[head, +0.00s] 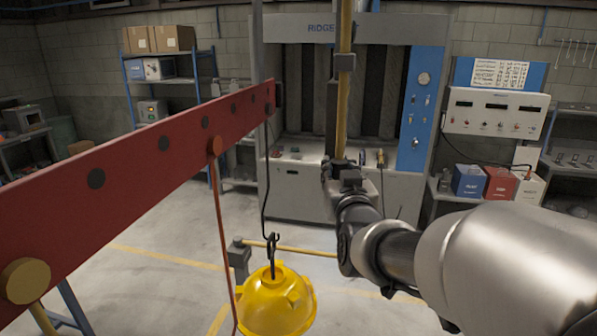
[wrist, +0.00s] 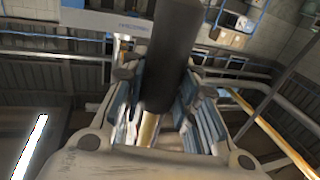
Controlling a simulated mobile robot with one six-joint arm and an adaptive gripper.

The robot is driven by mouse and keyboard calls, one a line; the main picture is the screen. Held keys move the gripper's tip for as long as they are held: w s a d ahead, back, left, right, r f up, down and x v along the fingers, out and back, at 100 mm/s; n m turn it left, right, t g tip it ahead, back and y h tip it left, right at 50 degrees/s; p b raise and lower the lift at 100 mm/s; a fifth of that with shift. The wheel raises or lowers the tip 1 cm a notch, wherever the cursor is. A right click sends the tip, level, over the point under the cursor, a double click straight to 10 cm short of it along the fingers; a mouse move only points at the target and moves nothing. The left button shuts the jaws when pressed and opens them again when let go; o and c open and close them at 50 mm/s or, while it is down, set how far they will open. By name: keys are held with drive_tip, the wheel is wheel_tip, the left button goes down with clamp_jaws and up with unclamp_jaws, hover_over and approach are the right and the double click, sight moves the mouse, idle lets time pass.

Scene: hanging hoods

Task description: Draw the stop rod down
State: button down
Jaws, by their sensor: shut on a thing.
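The stop rod hangs upright in the head view, a yellow rod (head: 342,120) with a grey collar higher up and a dark length beside it. My gripper (head: 342,172) is at its lower end, in front of the grey machine. In the wrist view my gripper (wrist: 158,115) has its two fingers on either side of a thick dark cylinder (wrist: 172,60), with a brass-coloured part below it. The fingers are closed on this rod. The rod's lowest tip is hidden by the gripper.
A red beam (head: 130,170) slopes across the left. A yellow hood (head: 275,300) hangs from a hook below it, left of my arm. A grey machine with a blue panel (head: 425,100) stands behind. Open floor (head: 160,245) lies at the lower left.

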drive_tip(key=shift+f+b, duration=2.95)
drive_tip(key=shift+b, duration=0.5)
drive_tip(key=c, duration=1.2)
unclamp_jaws()
drive_tip(key=shift+c, duration=0.2)
drive_tip(key=shift+r, duration=0.1)
drive_tip(key=shift+s, duration=0.1)
drive_tip(key=s, duration=1.2)
drive_tip(key=shift+a, duration=0.3)
drive_tip(key=shift+w, duration=0.1)
